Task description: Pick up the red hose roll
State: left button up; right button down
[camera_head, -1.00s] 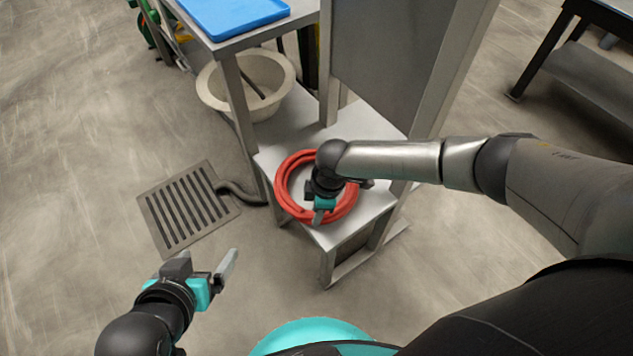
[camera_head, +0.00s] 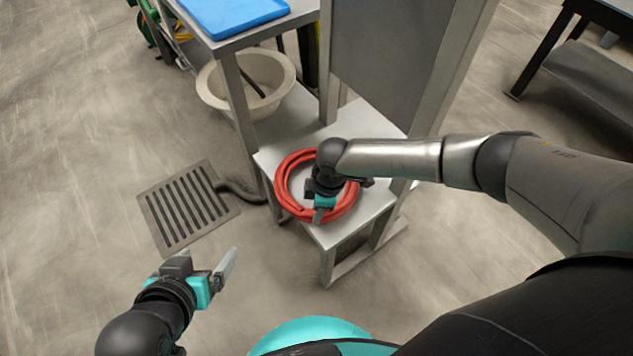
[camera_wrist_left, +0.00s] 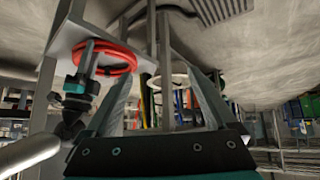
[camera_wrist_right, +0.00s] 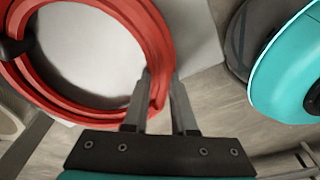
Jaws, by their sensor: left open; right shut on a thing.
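The red hose roll (camera_head: 291,198) lies on the low grey metal shelf (camera_head: 371,125) in the head view, with my right gripper (camera_head: 320,214) over its near right side. In the right wrist view the hose roll (camera_wrist_right: 92,108) is a coiled ring, and my right gripper's fingers (camera_wrist_right: 160,105) are shut on its edge, one finger on each side. The left wrist view also shows the hose roll (camera_wrist_left: 116,67). My left gripper (camera_head: 208,272) is open and empty over the floor at the lower left, apart from the shelf.
A blue tray (camera_head: 235,14) lies on the table above. A floor drain grate (camera_head: 187,208) and a dark pipe are left of the shelf. An upright metal panel (camera_head: 395,55) rises behind. Floor at left is clear.

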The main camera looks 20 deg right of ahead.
pick_arm(q)
jog(key=shift+s, duration=0.1)
pick_arm(e)
jog(key=shift+w+a+r, duration=0.1)
jog(key=shift+r, duration=0.05)
jog(key=shift+r+p, duration=0.55)
jog(key=shift+r, duration=0.15)
pick_arm(q)
jog(key=s+a+g+y+p, duration=0.1)
jog(key=s+a+g+y, duration=0.1)
jog(key=s+a+g, duration=0.15)
pick_arm(e)
notch_tip(320, 180, up, 2)
jog(key=shift+r, duration=0.1)
pick_arm(q)
jog(key=s+a+f+g+p, duration=0.1)
jog(key=f+p, duration=0.3)
jog(key=f, duration=0.4)
jog(key=s+a+f+g+p, duration=0.1)
jog(key=s+f+p, duration=0.3)
jog(key=f, duration=0.4)
jog(key=shift+a+f+p, duration=0.3)
jog(key=shift+p, duration=0.05)
pick_arm(e)
notch_tip(320, 180, up, 16)
pick_arm(q)
jog(key=shift+s+g, duration=0.15)
jog(key=shift+g, duration=0.1)
pick_arm(e)
jog(key=shift+r, duration=0.1)
